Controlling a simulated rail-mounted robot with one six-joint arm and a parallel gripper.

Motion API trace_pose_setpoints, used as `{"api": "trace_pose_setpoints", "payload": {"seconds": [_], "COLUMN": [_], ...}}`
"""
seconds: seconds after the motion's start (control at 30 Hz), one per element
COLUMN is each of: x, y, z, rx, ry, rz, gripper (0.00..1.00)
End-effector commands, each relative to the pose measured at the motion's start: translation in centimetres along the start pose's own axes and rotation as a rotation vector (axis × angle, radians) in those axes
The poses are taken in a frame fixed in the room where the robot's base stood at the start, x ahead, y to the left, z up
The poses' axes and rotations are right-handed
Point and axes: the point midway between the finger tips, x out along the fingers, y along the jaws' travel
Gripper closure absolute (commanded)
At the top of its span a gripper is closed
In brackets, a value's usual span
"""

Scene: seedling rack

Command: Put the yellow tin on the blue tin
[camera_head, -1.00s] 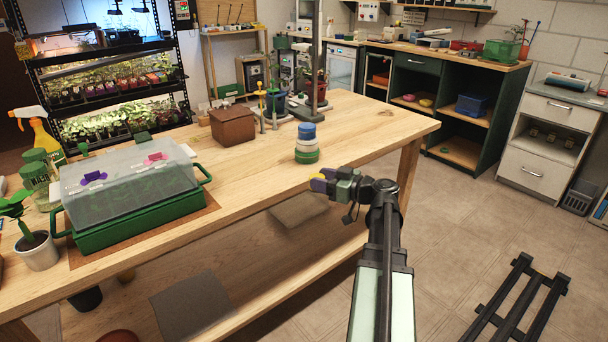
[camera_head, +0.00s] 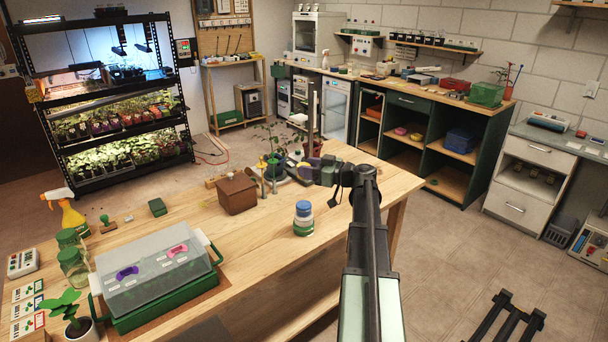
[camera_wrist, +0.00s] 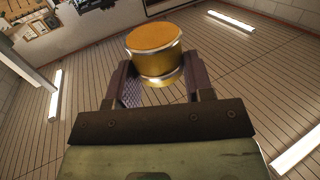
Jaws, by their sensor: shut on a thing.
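The yellow tin (camera_wrist: 155,52) is between the two fingers of my gripper (camera_wrist: 160,85) in the wrist view, with its round end facing outward. In the head view my gripper (camera_head: 308,170) is raised above the bench, behind and above the stack in the picture; the tin is hard to make out there. The blue tin (camera_head: 303,206) is on top of an upright stack on the bench, above a white part (camera_head: 304,217) and a green part (camera_head: 303,229). My gripper is apart from the stack.
A clear-lidded green propagator (camera_head: 155,275) stands at the front left of the wooden bench (camera_head: 265,260). A brown box (camera_head: 236,194) and a stand with plants (camera_head: 275,165) are behind the stack. Bare bench lies around the stack.

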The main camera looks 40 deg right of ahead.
Motion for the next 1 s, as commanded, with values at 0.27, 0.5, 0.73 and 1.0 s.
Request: {"api": "trace_pose_setpoints", "payload": {"seconds": [0.27, 0.5, 0.73, 1.0], "x": [2.8, 2.8, 3.1, 3.5], "y": [5.8, 5.9, 5.8, 5.8], "z": [-5.1, -3.2, 4.3, 11.2], "rx": [0.002, 0.003, 0.003, 0.003], "ry": [0.000, 0.000, 0.000, 0.000], "rz": [0.036, 0.051, 0.051, 0.051], "gripper": [0.76, 0.76, 0.76, 0.76]}}
